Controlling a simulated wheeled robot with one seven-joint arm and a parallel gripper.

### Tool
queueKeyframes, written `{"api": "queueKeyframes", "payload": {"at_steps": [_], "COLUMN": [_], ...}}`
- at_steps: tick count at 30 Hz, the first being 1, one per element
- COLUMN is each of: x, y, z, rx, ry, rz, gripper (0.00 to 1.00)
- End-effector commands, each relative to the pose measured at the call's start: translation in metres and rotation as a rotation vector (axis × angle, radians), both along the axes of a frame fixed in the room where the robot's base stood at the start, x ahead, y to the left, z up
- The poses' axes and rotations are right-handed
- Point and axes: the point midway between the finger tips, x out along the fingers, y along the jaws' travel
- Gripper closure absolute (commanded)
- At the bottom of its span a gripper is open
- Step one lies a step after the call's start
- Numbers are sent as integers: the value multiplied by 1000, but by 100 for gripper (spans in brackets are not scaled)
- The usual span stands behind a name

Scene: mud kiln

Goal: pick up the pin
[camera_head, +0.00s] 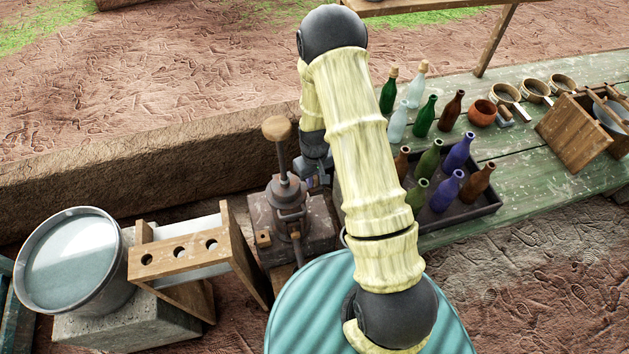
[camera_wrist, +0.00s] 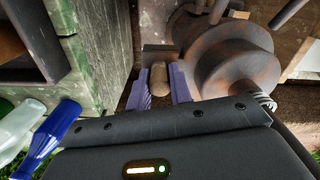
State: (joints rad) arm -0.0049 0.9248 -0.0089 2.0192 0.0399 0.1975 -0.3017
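A short brown rounded piece, which looks like the pin (camera_wrist: 158,80), shows in the wrist view between the two purple fingers of my gripper (camera_wrist: 160,88). The fingers lie close along both sides of it, and I cannot tell whether they touch it. In the head view my gripper (camera_head: 319,181) is partly hidden by my arm, beside the dark metal press (camera_head: 287,198) with a wooden knob. The pin cannot be made out in the head view. The press's round, rusty metal part (camera_wrist: 235,65) is just right of the fingers in the wrist view.
The green table (camera_head: 520,165) is to the right, with a dark tray (camera_head: 470,216) of several bottles near its edge. A wooden rack (camera_head: 178,253) and a metal tub (camera_head: 117,285) stand left of the press. A teal ribbed round surface (camera_head: 300,310) is in front.

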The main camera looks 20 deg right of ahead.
Motion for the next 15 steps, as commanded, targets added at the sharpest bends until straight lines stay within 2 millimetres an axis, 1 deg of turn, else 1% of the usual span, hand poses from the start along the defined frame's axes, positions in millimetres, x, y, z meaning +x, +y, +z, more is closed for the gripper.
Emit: {"api": "queueKeyframes", "payload": {"at_steps": [10,15], "x": [0,1], "y": [0,0], "z": [3,15], "rx": [0,0], "ry": [-1,-2], "rz": [0,1], "gripper": [96,96]}}
